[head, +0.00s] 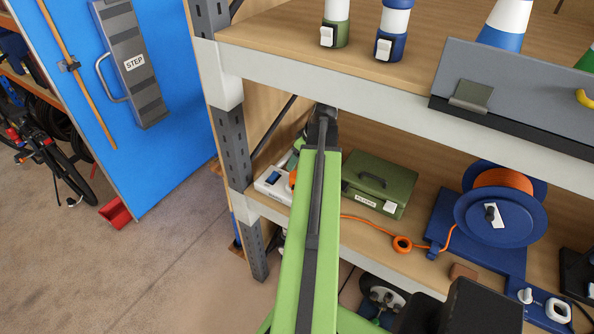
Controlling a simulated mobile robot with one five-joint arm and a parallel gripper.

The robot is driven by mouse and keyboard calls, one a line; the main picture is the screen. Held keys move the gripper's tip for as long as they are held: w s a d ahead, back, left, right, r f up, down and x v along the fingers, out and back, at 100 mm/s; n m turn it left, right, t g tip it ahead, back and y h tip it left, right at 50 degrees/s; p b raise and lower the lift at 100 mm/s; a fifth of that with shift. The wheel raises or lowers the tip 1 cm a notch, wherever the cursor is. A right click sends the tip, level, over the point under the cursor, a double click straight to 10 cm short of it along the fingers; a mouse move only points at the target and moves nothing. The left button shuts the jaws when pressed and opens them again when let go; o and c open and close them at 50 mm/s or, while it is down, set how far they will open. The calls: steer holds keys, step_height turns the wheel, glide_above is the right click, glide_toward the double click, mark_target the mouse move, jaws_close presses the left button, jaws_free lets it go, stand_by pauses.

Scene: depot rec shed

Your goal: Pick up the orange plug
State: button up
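A small orange piece (292,179) shows at the left edge of my green arm, beside a white box with a blue panel (271,183) on the lower shelf. It may be the orange plug, but my arm covers most of that spot. My arm reaches up and forward over the shelf's front edge.
A green metal case (381,184) stands just right of my arm on the lower shelf (365,252). The upper shelf's pale front beam (330,88) crosses above. A grey perforated upright (232,145) stands left. The floor (170,265) at left is mostly clear.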

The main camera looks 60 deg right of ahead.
steer(key=s+d+r, duration=0.1)
steer(key=s+d, duration=0.2)
steer(key=b+x, duration=1.1)
steer(key=x, duration=0.1)
steer(key=shift+w+f, duration=0.1)
steer(key=shift+w, duration=0.05)
steer(key=b+x, duration=0.5)
steer(key=shift+a+f, duration=0.1)
steer(key=shift+a, duration=0.2)
steer(key=shift+c, duration=0.3)
steer(key=c, duration=1.4)
steer(key=shift+r, duration=0.25)
